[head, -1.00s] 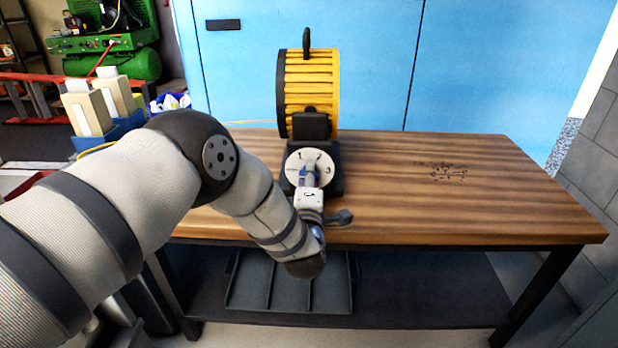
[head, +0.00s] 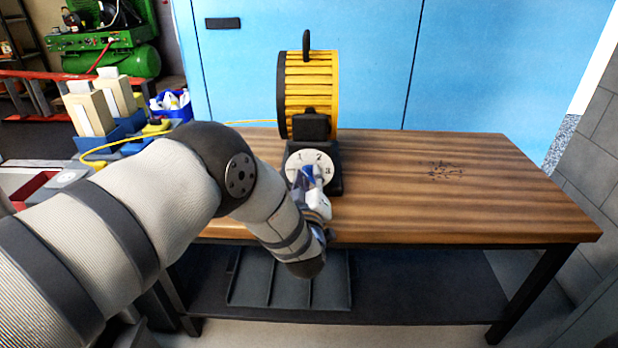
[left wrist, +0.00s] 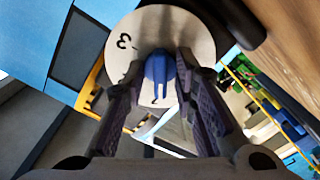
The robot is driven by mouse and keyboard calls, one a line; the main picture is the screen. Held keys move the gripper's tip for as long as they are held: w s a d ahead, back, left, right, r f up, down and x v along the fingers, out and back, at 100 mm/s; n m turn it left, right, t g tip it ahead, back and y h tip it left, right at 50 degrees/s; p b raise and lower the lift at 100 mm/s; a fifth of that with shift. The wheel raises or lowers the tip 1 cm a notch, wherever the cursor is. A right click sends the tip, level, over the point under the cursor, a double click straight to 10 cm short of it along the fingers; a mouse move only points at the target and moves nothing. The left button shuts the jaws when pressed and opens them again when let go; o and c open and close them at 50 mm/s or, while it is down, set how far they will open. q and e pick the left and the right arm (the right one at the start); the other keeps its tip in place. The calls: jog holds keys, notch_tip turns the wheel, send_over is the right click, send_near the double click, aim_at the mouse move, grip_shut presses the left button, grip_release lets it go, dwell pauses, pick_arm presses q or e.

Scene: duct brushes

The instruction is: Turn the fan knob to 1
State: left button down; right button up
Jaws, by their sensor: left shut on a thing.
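The yellow and black fan (head: 309,85) stands on the wooden table. The white round dial (head: 296,172) on its black base carries the numbers 1, 2 and 3. The blue knob (head: 309,173) sits at the dial's middle. My left gripper (head: 313,178) is shut on the knob, reaching it from the front and tilted. In the left wrist view, the knob (left wrist: 160,72) lies between the two dark fingers, with the dial (left wrist: 190,30) behind and the 3 at its left. Which number the knob points to I cannot tell. My right gripper is not in view.
The wooden table (head: 450,195) is clear to the right of the fan, apart from a dark marking on its top. Blue cabinet doors (head: 500,65) stand behind. A yellow cable (head: 255,121) runs left from the fan. A lower shelf (head: 410,290) is underneath.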

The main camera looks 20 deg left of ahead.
pick_arm(q)
jog(key=shift+f+m, duration=0.1)
jog(key=shift+m, duration=0.6)
jog(key=c, duration=1.7)
grip_release()
jog(key=v, duration=1.2)
